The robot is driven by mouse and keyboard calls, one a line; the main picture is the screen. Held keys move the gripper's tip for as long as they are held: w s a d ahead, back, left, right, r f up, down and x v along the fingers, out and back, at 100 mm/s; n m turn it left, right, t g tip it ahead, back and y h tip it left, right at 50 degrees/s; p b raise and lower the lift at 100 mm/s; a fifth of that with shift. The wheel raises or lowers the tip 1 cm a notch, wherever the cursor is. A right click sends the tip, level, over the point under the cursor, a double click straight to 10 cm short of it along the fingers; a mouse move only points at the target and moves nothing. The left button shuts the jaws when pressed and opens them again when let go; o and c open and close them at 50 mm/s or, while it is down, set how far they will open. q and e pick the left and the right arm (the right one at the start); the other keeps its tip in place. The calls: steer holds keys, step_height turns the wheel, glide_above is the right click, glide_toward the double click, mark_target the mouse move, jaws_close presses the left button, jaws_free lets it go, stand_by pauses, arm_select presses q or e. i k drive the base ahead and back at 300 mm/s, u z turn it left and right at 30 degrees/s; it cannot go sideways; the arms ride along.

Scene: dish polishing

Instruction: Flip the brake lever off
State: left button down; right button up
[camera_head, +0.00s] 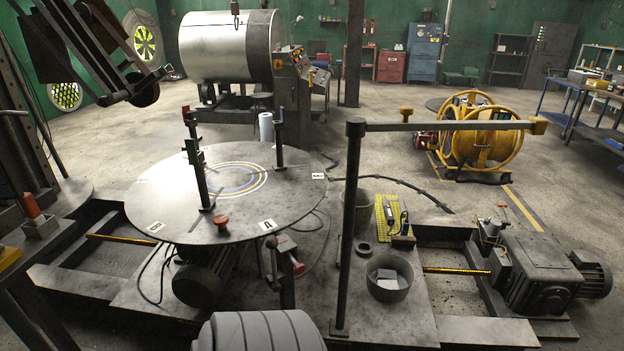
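Neither of my grippers is in view. I cannot tell for certain which part is the brake lever. A small unit with a red knob (298,268) and a dark upright handle (272,255) stands just under the front edge of the round turntable (170,200). A red upright handle (31,206) sticks out of a grey box at the far left. A red knob (221,222) sits on top of the turntable near its front edge. The on or off position of these parts is too small to tell.
Dark clamp posts (200,180) stand on the turntable. A tall post with a horizontal arm (352,220) rises right of it. A round bin (390,285), a motor gearbox (540,270) and a yellow hose reel (483,140) lie to the right. A grey ribbed cylinder (258,332) fills the bottom middle.

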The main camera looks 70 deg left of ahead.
mark_target(272, 243)
steer(key=u, duration=0.45)
steer(key=i, duration=0.85)
steer(key=u, duration=1.25)
steer(key=i, duration=0.45)
steer(key=u, duration=0.45)
